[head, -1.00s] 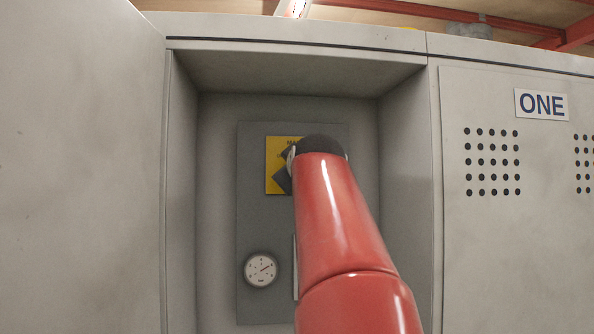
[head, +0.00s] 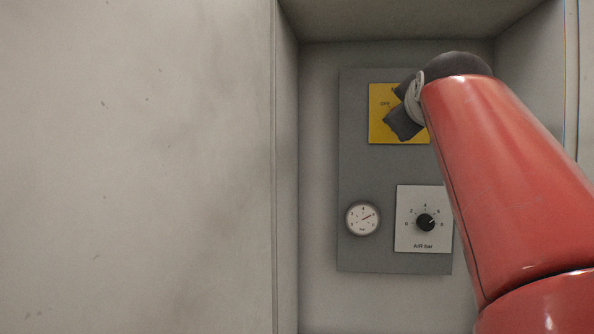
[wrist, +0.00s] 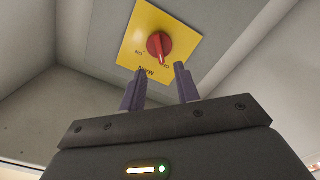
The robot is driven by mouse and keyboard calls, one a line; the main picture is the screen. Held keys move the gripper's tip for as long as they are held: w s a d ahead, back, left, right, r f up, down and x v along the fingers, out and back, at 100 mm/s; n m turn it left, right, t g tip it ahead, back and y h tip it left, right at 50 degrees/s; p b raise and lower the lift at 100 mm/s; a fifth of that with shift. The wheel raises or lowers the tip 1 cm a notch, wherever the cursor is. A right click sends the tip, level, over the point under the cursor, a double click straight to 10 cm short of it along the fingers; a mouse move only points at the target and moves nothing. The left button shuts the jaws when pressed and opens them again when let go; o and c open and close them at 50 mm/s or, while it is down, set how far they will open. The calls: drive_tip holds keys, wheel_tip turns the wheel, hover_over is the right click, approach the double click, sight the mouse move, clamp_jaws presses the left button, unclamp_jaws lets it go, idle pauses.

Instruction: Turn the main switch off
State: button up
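The main switch is a red rotary knob (wrist: 159,46) on a yellow plate (wrist: 137,30) in the wrist view. In the head view the yellow plate (head: 378,132) shows partly behind my gripper (head: 405,118), which hides the knob.
The grey panel (head: 355,165) sits inside a recessed cabinet with side walls close around it. Below the plate are a round gauge (head: 362,218) and a black "AIR bar" dial (head: 425,222). A large pale cabinet door (head: 135,170) fills the left.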

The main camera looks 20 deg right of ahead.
drive_tip(key=a+f+g+y, duration=0.1)
drive_tip(key=a+f+y, duration=0.1)
drive_tip(key=a+f, duration=0.45)
drive_tip(key=a+f+g+y, duration=0.1)
drive_tip(key=a+f+y, duration=0.15)
drive_tip(key=f, duration=0.75)
drive_tip(key=a+f+g+y, duration=0.2)
drive_tip(key=a+f, duration=0.3)
drive_tip(key=f, duration=0.3)
drive_tip(key=s+a+f+g+y, duration=0.1)
drive_tip(key=s+a+f+g, duration=0.1)
drive_tip(key=f, duration=0.6)
drive_tip(key=s+a+f+m+g+y, duration=0.1)
drive_tip(key=s+a+f, duration=0.4)
drive_tip(key=s+f, duration=0.2)
drive_tip(key=s+a+f+g+y, duration=0.1)
drive_tip(key=s+a+f, duration=0.3)
drive_tip(key=f, duration=0.7)
drive_tip(key=shift+s+m+g, duration=0.4)
drive_tip(key=shift+g, duration=0.4)
